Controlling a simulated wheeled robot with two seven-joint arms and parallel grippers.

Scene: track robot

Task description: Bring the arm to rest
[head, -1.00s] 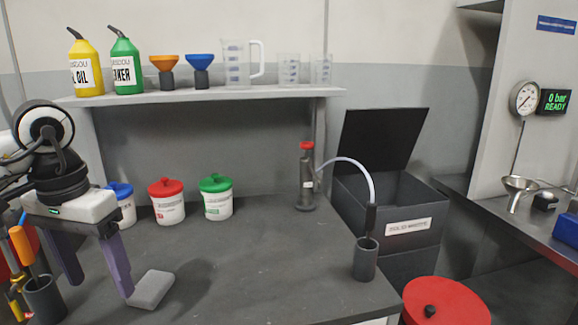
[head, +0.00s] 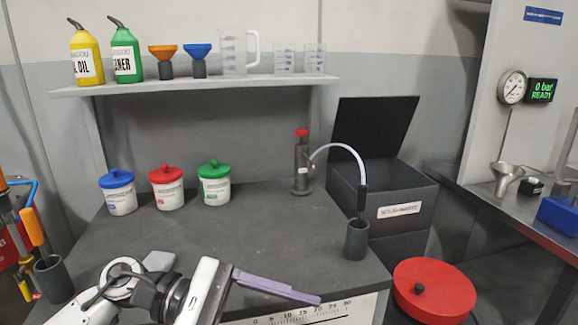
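My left arm comes in low from the left, in front of the bench. Its gripper (head: 278,288) points right, with purple fingers near the bench's front edge, above a printed scale. The fingers are seen edge-on and overlap, so I cannot tell their opening; nothing shows held in them. A light grey block (head: 159,261) lies on the dark bench (head: 250,235), partly hidden behind the arm. My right gripper is not in view.
Three lidded tubs, blue (head: 118,192), red (head: 167,188) and green (head: 214,184), stand at the back. A dark pump bottle (head: 302,165) and a holder cup (head: 356,240) stand right.

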